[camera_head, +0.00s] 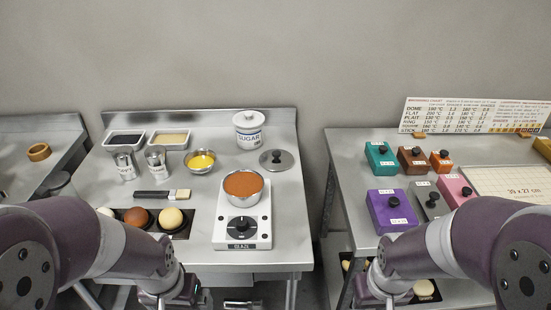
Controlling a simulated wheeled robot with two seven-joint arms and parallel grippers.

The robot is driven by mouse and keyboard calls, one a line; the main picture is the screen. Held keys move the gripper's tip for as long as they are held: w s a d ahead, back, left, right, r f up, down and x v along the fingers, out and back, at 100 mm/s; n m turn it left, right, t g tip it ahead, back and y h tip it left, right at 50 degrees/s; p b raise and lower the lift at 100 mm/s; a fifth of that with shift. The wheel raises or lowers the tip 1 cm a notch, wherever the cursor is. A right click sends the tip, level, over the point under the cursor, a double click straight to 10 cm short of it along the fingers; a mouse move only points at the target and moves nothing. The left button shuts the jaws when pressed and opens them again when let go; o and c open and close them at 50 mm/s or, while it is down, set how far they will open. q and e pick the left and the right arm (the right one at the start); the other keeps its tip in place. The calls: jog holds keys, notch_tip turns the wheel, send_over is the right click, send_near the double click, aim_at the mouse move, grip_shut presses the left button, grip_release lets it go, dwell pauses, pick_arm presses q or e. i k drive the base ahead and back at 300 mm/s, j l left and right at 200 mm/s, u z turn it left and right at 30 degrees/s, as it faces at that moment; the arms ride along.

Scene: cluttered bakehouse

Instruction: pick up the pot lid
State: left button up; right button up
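The pot lid (277,160) is a flat grey metal disc with a dark knob. It lies on the metal table (290,215) right of centre, below the sugar jar (249,130) and to the upper right of the bowl of orange-brown filling (243,187). My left gripper (172,296) is at the bottom edge, in front of the table and far from the lid. My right gripper (392,296) is at the bottom edge, right of the table. Both are partly cut off, and their fingers cannot be made out.
A bowl of yellow liquid (201,161), metal cups (125,165), a brush (162,194) and dough balls (171,218) crowd the left. A gap separates the right table (350,180) with its coloured knobbed blocks. Bare metal surrounds the lid.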

aim_at(274, 160)
jog(key=l+u, duration=0.1)
jog(key=u, duration=1.3)
jog(key=k+l+u, duration=0.1)
jog(key=l+u, duration=0.2)
jog(key=l, duration=1.2)
